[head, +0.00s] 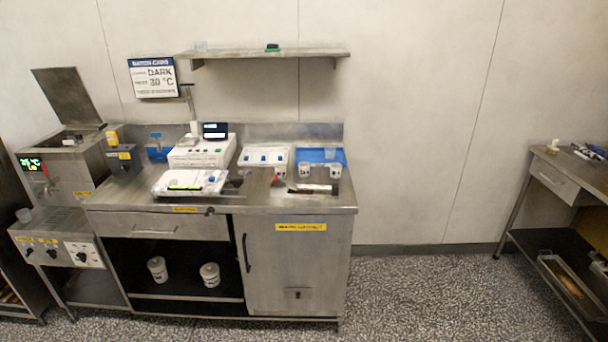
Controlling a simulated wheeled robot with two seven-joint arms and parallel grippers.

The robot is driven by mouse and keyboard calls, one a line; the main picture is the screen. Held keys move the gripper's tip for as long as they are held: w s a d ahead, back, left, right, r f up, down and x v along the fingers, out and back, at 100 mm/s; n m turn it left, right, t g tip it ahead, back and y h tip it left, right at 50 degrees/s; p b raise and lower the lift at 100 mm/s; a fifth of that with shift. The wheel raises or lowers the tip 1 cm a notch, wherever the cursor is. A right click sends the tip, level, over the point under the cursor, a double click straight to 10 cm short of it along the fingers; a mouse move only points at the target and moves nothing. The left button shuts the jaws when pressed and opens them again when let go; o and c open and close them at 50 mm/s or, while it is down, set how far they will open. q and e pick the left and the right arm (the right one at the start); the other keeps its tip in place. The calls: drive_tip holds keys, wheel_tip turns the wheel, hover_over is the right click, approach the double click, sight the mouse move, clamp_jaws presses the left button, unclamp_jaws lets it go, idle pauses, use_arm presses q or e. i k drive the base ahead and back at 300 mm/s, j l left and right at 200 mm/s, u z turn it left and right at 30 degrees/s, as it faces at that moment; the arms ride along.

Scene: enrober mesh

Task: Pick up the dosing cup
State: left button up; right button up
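No label marks the dosing cup, and I cannot tell which vessel it is. A small clear cup (24,215) stands on the low control unit at the left. Another clear cup (201,46) stands on the wall shelf. Two small white cups, the left one (305,170) and the right one (335,170), stand on the steel bench near the blue tray (312,155). Neither of my grippers is in view, and nothing is seen touching any cup.
The steel bench (255,201) holds a white instrument (203,152) and a white scale-like device (190,183). A machine with a raised lid (67,97) stands left. The speckled floor (430,290) between bench and right table (557,186) is clear.

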sight(304, 167)
drive_tip(key=i+l, duration=0.15)
drive_tip(key=i, duration=0.3)
drive_tip(key=i+l, duration=0.15)
drive_tip(key=i, duration=0.25)
